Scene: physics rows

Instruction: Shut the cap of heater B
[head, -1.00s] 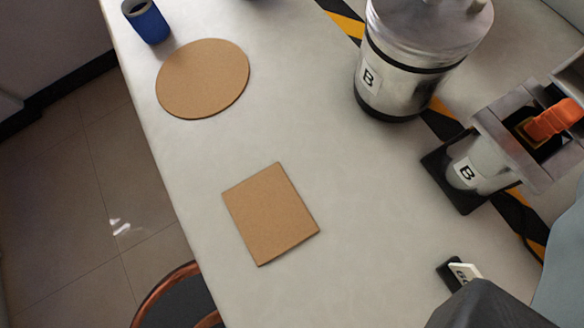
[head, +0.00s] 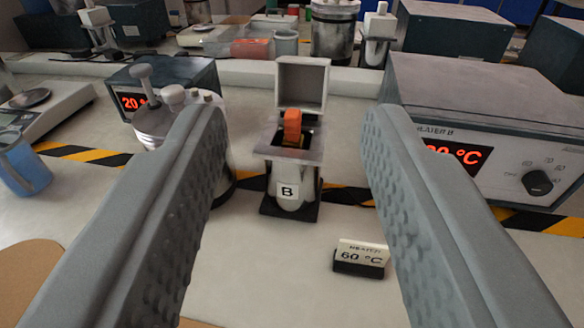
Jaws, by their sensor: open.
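A small grey device labelled B (head: 289,192) stands upright on a black base in the middle of the view. Its square cap (head: 302,84) stands raised at the back, so the device is open. An orange piece (head: 292,128) sticks up out of its opening. A blue-grey box marked HEATER B (head: 480,100) stands to the right, with a red display and a black knob. My gripper (head: 297,118) is open and empty. Its two fingers frame the device from left and right in the picture, with visible gaps on both sides.
A metal pot (head: 152,122) stands left of the device, partly hidden by my left finger. A 60 °C card (head: 361,257) stands in front on the right. Another display box (head: 165,75) and a blue cup (head: 22,168) are at left. Bench is clear directly in front of the device.

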